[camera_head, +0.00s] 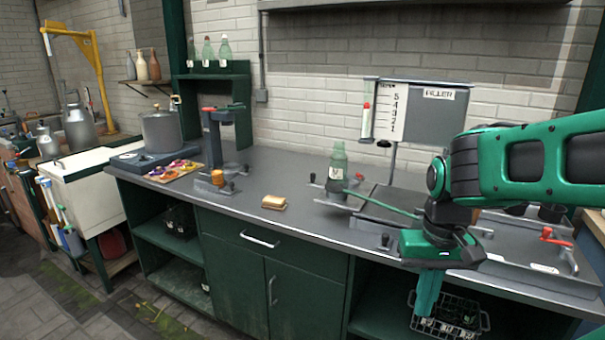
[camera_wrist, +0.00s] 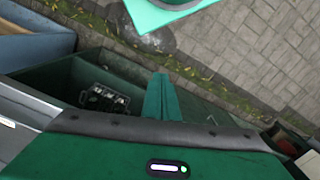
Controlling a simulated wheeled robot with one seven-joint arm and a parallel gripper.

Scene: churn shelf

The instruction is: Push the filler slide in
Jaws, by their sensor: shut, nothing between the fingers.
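The filler, marked by a FILLER sign (camera_head: 439,94) on a back panel, stands at the right of the grey counter. A green bottle (camera_head: 338,162) stands upright on a small grey plate with dark knobs, which looks like the filler slide (camera_head: 333,197), left of the long grey tray. I cannot be sure which part slides. A thin green bar (camera_head: 385,205) runs from near the bottle toward my arm. My gripper (camera_head: 426,312) points down in front of the counter's front edge, right of the bottle and apart from it. Its fingers (camera_wrist: 162,97) are shut and empty.
A wire crate (camera_head: 450,314) sits on the lower shelf behind my gripper; a crate also shows in the wrist view (camera_wrist: 104,98). A sandwich-like block (camera_head: 274,202) and a capping stand (camera_head: 217,140) are left on the counter. A red-handled fixture (camera_head: 556,237) is at right.

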